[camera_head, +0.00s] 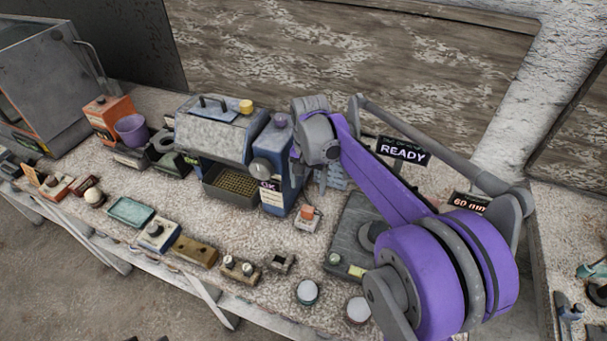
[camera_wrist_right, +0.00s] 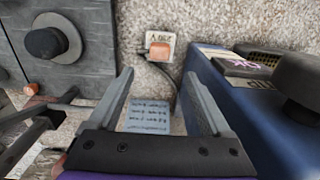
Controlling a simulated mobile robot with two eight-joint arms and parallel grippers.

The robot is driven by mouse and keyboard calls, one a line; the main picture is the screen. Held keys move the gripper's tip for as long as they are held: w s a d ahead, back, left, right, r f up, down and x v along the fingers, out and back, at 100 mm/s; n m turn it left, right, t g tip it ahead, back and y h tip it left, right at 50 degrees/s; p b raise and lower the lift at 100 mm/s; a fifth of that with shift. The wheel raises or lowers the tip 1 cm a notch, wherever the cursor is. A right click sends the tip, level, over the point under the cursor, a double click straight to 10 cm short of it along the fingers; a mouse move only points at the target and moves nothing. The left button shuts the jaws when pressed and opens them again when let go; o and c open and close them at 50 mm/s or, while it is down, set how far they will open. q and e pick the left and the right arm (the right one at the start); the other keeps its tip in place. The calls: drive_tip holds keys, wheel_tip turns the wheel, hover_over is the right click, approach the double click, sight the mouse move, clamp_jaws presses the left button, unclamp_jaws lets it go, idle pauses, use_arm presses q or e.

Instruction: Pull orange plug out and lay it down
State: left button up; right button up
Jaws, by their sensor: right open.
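The orange plug (camera_head: 308,212) sits in a small pale socket plate (camera_head: 306,224) on the bench, right of the blue machine. In the right wrist view the orange plug (camera_wrist_right: 158,50) shows beyond the fingertips, with a dark cable running from it. The pale socket plate (camera_wrist_right: 160,38) carries dark lettering. My right gripper (camera_wrist_right: 158,76) is open and empty, its two fingers apart and short of the plug in that view. In the head view my right gripper (camera_head: 322,180) is behind and above the plug, partly hidden by my arm. My left gripper is not in view.
The blue machine (camera_head: 273,165) stands close left of the plug. A dark grey plate with a knob (camera_head: 350,230) lies to its right. A blue printed card (camera_wrist_right: 148,117) lies below the gripper. A READY sign (camera_head: 403,151) stands behind. Bare bench (camera_head: 270,233) lies in front of the plug.

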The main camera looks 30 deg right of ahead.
sight(308, 208)
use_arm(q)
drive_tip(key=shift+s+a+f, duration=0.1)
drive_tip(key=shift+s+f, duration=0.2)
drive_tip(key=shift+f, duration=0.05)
use_arm(e)
wheel_tip(308, 208, down, 11)
drive_tip(key=shift+s+a+r, duration=0.1)
drive_tip(key=shift+s+r, duration=0.05)
drive_tip(key=shift+r, duration=0.05)
clamp_jaws()
drive_tip(key=c, duration=0.8)
unclamp_jaws()
clamp_jaws()
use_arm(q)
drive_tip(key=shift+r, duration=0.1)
use_arm(e)
drive_tip(key=shift+r, duration=0.15)
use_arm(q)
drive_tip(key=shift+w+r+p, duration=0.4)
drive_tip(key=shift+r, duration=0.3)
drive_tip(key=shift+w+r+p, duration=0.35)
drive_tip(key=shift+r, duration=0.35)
use_arm(e)
drive_tip(key=shift+r, duration=2.4)
